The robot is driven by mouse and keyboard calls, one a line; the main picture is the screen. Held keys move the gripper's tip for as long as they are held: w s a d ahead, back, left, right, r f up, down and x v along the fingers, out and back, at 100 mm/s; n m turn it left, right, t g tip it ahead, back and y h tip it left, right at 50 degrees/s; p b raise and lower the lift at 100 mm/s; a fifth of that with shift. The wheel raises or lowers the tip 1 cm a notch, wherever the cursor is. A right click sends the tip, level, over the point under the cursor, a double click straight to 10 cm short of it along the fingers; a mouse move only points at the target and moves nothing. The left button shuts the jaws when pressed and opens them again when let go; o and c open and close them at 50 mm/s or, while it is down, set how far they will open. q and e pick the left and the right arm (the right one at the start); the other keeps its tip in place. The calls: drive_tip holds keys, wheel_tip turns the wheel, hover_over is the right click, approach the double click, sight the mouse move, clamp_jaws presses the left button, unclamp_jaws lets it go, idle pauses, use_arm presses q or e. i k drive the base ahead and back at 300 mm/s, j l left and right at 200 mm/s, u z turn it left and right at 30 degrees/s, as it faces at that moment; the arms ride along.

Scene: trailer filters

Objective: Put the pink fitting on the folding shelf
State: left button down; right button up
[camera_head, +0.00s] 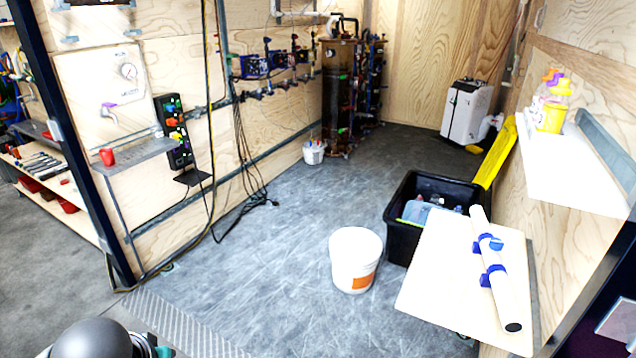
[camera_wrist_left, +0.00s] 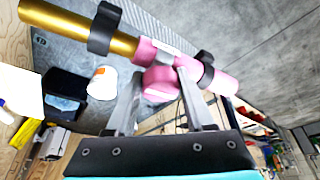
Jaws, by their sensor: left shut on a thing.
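In the left wrist view my left gripper (camera_wrist_left: 160,78) is shut on the pink fitting (camera_wrist_left: 163,88), whose rounded part sits between the two fingers. The pink fitting lies along a line with a gold pipe (camera_wrist_left: 70,28) and black clamps. I cannot tell whether they are joined. In the head view the gripper and fitting are out of sight; only part of my arm shows at the bottom left. Shelves there are a grey wall shelf (camera_head: 150,153) with a red cup, a pale board (camera_head: 435,285) with a white pipe, and a white wall shelf (camera_head: 575,175). I cannot tell which folds.
A white bucket (camera_head: 354,262) and a black crate (camera_head: 398,232) stand on the floor. The white pipe (camera_head: 497,268) sits in blue clamps on the pale board. The red cup (camera_head: 106,157) is on the grey shelf. Cables hang along the left wall. The middle floor is clear.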

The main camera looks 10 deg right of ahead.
sight(444, 254)
drive_tip(key=i+l+z, duration=0.15)
drive_tip(key=z, duration=0.35)
drive_tip(key=i+z, duration=0.45)
drive_tip(key=i+j+z, duration=0.1)
drive_tip(key=i+z, duration=0.15)
drive_tip(key=z, duration=0.25)
drive_tip(key=i+z, duration=0.5)
drive_tip(key=i, duration=0.3)
